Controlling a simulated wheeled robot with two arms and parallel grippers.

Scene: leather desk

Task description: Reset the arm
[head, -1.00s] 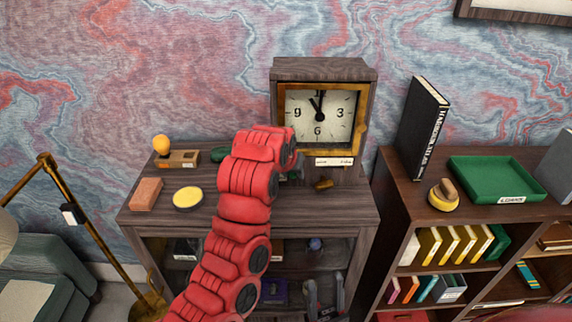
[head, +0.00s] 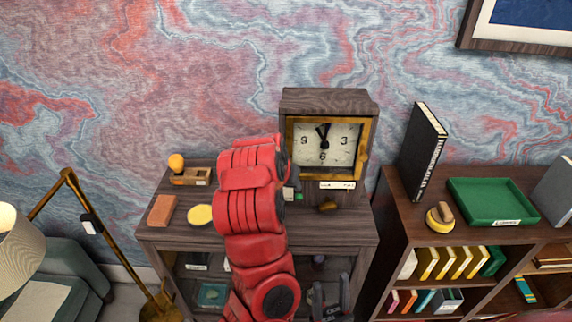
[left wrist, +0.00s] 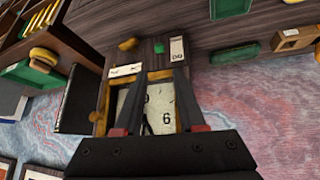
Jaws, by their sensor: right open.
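My left arm (head: 252,205), red and segmented, rises in front of the cabinet, its upper end beside the clock's left side. The head view hides its gripper behind the arm. In the left wrist view, my left gripper (left wrist: 160,73) shows two dark fingers spread apart, with nothing held between them. The clock (left wrist: 160,101) lies behind these fingers, upside down in that view. In the head view the clock (head: 325,146) stands upright on the cabinet, its brass-framed glass front in place around the dial. My right gripper (head: 332,298) is low in front of the cabinet, open and empty.
The cabinet top (head: 300,232) holds an orange-brown block (head: 161,210), a yellow disc (head: 200,215) and a wooden piece with an orange knob (head: 190,176). A bookshelf on the right carries a black book (head: 421,152) and a green tray (head: 492,202). A lamp stands left.

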